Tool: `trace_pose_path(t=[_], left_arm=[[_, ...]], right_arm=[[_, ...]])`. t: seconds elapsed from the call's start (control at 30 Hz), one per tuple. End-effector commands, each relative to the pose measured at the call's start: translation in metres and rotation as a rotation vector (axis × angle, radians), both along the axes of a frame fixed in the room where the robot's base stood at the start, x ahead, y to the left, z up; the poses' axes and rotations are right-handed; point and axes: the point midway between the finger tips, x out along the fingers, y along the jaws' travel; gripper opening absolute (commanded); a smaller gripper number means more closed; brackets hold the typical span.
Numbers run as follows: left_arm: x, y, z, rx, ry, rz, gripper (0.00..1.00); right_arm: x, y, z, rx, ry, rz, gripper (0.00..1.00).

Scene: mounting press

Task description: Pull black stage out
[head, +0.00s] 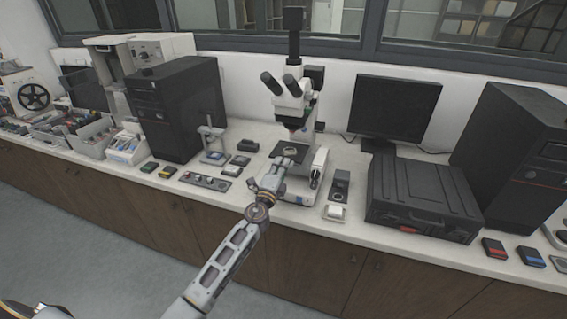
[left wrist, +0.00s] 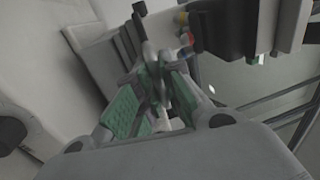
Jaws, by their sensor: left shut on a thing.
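The black stage (head: 291,151) is a dark plate on the white microscope (head: 292,95), with a small pale piece lying on top of it. My left gripper (head: 282,166) reaches in from the front and meets the stage's front edge. In the left wrist view, the green-padded fingers (left wrist: 155,95) are closed around a narrow dark grey part, blurred and partly hidden by the fingers. The exact grip point is hard to make out. My right gripper is not in view.
A black case (head: 420,195) and a monitor (head: 393,108) stand right of the microscope. A small white block (head: 335,212) lies near the counter's front edge. A control strip (head: 205,181) lies to the left. The floor in front is clear.

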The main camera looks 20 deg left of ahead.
Motion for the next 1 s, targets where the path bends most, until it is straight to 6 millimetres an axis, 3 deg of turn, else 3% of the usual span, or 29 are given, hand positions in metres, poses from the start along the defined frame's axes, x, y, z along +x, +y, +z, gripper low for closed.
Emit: trace_pose_path(t=[0.53, 0.97, 1.0], left_arm=[[-0.049, 0.006, -0.001, 0.006, 0.002, 0.008, 0.00], [-0.055, 0.006, 0.000, 0.005, 0.001, 0.010, 0.00], [-0.055, 0.006, 0.000, 0.005, 0.001, 0.010, 0.11]], right_arm=[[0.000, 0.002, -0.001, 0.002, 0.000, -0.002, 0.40], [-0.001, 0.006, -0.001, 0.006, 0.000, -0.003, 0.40], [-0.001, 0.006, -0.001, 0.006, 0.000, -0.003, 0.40]])
